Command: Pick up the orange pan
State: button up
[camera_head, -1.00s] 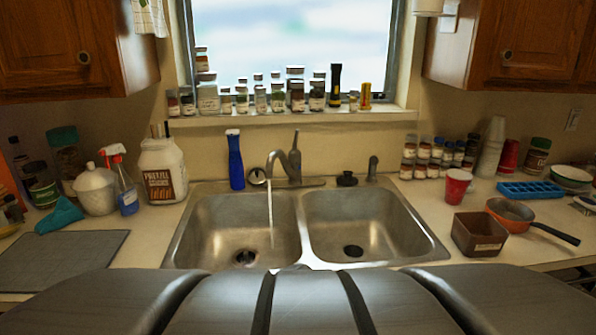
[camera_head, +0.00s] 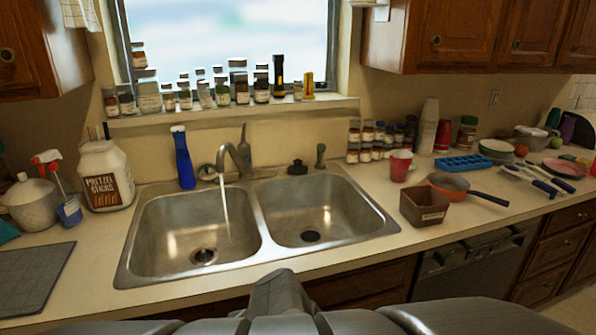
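The orange pan (camera_head: 449,182) sits on the counter to the right of the double sink, just behind and right of a brown square container. Its dark handle (camera_head: 489,198) points right and slightly toward the counter's front edge. The container hides part of the pan's left side. Grey parts of my own body fill the bottom of the view, well short of the pan. I cannot make out my gripper's fingers.
The brown container (camera_head: 424,207) and a red cup (camera_head: 400,165) stand close to the pan. A blue tray (camera_head: 461,164) lies behind it. Utensils (camera_head: 530,179) lie to its right. Water runs into the left basin (camera_head: 192,238).

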aim_at(456, 188)
jog(key=z, duration=1.25)
jog(key=i+l, duration=0.15)
jog(key=i, duration=0.5)
jog(key=i+l+z, duration=0.15)
jog(key=i, duration=0.45)
